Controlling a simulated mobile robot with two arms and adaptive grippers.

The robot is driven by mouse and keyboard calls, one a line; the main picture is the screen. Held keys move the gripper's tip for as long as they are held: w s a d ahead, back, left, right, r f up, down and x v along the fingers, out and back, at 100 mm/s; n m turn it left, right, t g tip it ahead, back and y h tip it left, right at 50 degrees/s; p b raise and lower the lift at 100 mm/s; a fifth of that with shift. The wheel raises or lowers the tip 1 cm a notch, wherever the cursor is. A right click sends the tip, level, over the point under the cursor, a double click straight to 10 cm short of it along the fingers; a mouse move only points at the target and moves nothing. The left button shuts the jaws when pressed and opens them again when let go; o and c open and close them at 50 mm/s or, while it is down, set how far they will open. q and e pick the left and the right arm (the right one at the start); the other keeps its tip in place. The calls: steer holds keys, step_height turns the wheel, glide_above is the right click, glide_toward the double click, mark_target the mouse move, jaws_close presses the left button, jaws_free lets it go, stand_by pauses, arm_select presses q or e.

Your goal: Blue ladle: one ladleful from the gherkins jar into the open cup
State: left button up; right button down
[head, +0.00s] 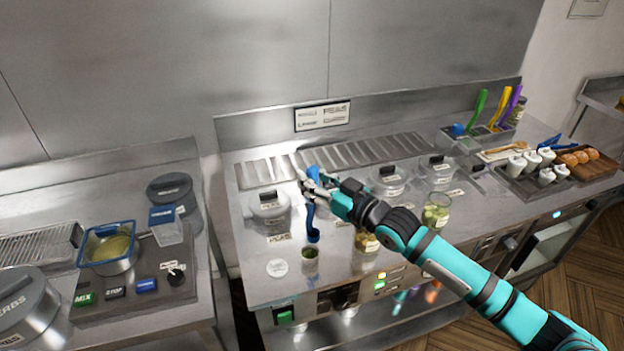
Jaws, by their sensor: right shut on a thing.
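My right gripper (308,187) is shut on the blue ladle (311,212), which hangs down from it with its bowl low. The ladle's bowl is just above or behind a small open cup (310,257) at the counter's front; I cannot tell if they touch. Something green shows in the cup. A glass jar with green pieces (437,212) stands to the right, beyond my right arm. I cannot read which is the gherkins jar. My left gripper is out of view.
A white round lid (277,268) lies left of the cup. Lidded containers (269,205) stand along the back of the steel counter. Coloured-handled utensils (498,108) stand at the back right. White cups and a board of buns (577,161) are at far right.

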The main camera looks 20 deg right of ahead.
step_height(320, 180, up, 9)
steer(key=p, duration=0.6)
steer(key=shift+f, duration=0.25)
